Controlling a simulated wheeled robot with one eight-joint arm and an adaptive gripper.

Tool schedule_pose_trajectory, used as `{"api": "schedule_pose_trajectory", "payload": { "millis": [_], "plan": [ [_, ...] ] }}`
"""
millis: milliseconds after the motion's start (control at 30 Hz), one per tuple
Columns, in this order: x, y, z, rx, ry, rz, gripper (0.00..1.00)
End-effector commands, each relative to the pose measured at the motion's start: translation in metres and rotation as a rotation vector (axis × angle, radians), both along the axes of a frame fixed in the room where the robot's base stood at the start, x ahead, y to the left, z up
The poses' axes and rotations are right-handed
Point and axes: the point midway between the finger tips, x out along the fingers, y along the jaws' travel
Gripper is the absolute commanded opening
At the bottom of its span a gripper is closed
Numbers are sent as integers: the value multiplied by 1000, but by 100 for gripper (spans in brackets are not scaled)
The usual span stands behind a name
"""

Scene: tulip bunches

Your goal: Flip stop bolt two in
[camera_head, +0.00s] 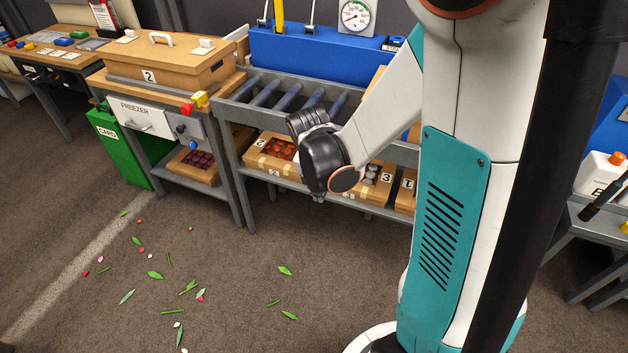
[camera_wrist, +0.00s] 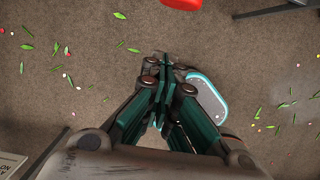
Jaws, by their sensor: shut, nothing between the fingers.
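No part readable as stop bolt two can be picked out for certain. A small red and yellow piece (camera_head: 196,102) sits at the left end of the roller conveyor (camera_head: 262,92), beside the freezer cabinet; I cannot read a number on it. My gripper (camera_wrist: 163,62) is shut and empty, its dark green fingers together above the carpet in the wrist view. In the head view my wrist hangs in front of the conveyor's right part, and the fingers are mostly hidden. A red rounded thing (camera_wrist: 182,4) is cut off at the top of the wrist view.
The freezer cabinet (camera_head: 143,112) carries a wooden box (camera_head: 165,62) marked 2. Below the conveyor, cardboard boxes (camera_head: 258,165) stand on a shelf. A blue tank (camera_head: 315,52) with a gauge (camera_head: 355,15) is behind. The carpet in front is open, with scattered leaves and petals.

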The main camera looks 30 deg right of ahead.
Motion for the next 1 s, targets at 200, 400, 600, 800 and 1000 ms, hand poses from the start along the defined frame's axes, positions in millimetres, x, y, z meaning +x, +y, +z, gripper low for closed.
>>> {"api": "schedule_pose_trajectory", "payload": {
  "millis": [200,400,600,800,1000],
  "plan": [
    [16,-23,-6,0,0,-2,0],
    [24,-33,-5,0,0,0,0],
    [24,-33,-4,0,0,0,0],
    [25,-34,-4,0,0,0,0],
    [31,-42,-4,-1,-1,-2,0]
  ]
}}
